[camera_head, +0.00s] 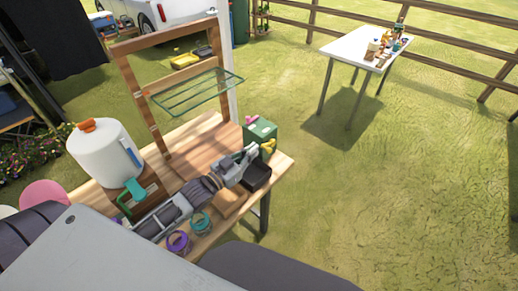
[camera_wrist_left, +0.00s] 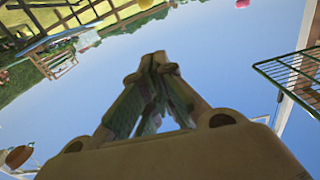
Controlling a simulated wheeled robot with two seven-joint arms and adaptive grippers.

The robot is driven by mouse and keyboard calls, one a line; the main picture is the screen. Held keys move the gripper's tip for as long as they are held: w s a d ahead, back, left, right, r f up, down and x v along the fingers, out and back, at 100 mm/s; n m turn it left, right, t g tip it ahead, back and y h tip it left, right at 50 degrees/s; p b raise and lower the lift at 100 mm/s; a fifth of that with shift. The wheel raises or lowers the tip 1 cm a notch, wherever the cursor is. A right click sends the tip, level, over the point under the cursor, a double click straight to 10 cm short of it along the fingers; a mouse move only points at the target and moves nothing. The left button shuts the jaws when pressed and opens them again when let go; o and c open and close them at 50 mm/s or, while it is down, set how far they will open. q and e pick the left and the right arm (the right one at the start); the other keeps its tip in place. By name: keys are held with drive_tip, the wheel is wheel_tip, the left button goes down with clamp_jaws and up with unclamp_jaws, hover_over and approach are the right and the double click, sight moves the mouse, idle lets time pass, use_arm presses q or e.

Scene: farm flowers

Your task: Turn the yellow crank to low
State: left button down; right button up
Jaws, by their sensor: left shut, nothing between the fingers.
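The yellow crank (camera_head: 268,146) sticks out from the front right side of a green box (camera_head: 259,131) at the right end of the wooden table. A pink part (camera_head: 251,120) is on top of the box. My left gripper (camera_head: 251,152) is shut and empty, its fingertips just left of the crank; I cannot tell if they touch it. In the left wrist view the shut fingers (camera_wrist_left: 156,62) point up the picture. The low mark cannot be read. My right gripper is not in view.
A black open container (camera_head: 257,178) is below my gripper. A wooden frame with a green wire rack (camera_head: 198,92) stands behind. A white tank (camera_head: 104,153) is at left. Purple (camera_head: 178,242) and teal (camera_head: 201,224) rings lie near the front edge.

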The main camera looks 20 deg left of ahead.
use_arm(q)
drive_tip(key=p, duration=0.1)
hover_over(270, 149)
drive_tip(key=shift+s+r, duration=0.1)
drive_tip(key=shift+r, duration=0.05)
drive_tip(key=shift+s+a+f+p, duration=0.1)
drive_tip(key=shift+s+f+p, duration=0.1)
drive_tip(key=shift+f, duration=0.45)
drive_tip(key=shift+s+a+f+p, duration=0.1)
drive_tip(key=shift+s+f, duration=0.15)
drive_tip(key=shift+f, duration=0.35)
drive_tip(key=shift+s+a+f+p, duration=0.1)
drive_tip(key=shift+s+f, duration=0.1)
drive_tip(key=shift+f, duration=0.45)
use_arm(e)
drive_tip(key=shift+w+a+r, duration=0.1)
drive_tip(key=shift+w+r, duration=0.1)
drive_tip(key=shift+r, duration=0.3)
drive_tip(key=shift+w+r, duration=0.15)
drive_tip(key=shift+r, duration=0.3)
use_arm(q)
drive_tip(key=shift+f, duration=0.1)
drive_tip(key=shift+s+a+f, duration=0.15)
drive_tip(key=shift+s+f, duration=0.25)
drive_tip(key=shift+f, duration=0.2)
drive_tip(key=shift+s+a+f, duration=0.15)
drive_tip(key=shift+s+f, duration=0.25)
drive_tip(key=shift+f, duration=0.15)
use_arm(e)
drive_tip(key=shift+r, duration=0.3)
